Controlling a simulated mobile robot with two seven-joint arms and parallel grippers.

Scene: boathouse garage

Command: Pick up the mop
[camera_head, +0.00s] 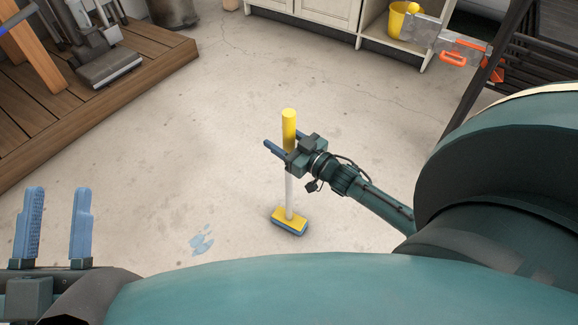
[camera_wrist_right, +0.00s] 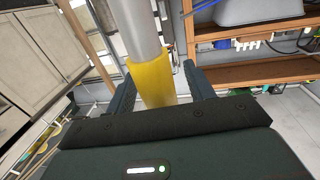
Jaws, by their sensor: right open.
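The mop (camera_head: 289,192) stands upright on the concrete floor, with a yellow grip at the top, a white shaft and a yellow and blue head. My right gripper (camera_head: 278,147) is at the lower part of the yellow grip, with its fingers open on either side of it. In the right wrist view the yellow grip (camera_wrist_right: 153,82) lies between the two fingers of the right gripper (camera_wrist_right: 160,85), with gaps visible beside it. My left gripper (camera_head: 56,222) is open and empty at the lower left, away from the mop.
A blue puddle (camera_head: 201,240) lies on the floor left of the mop head. A wooden deck (camera_head: 60,110) is at the upper left. A white cabinet (camera_head: 315,12) and a yellow bucket (camera_head: 400,22) are at the back. Floor around the mop is clear.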

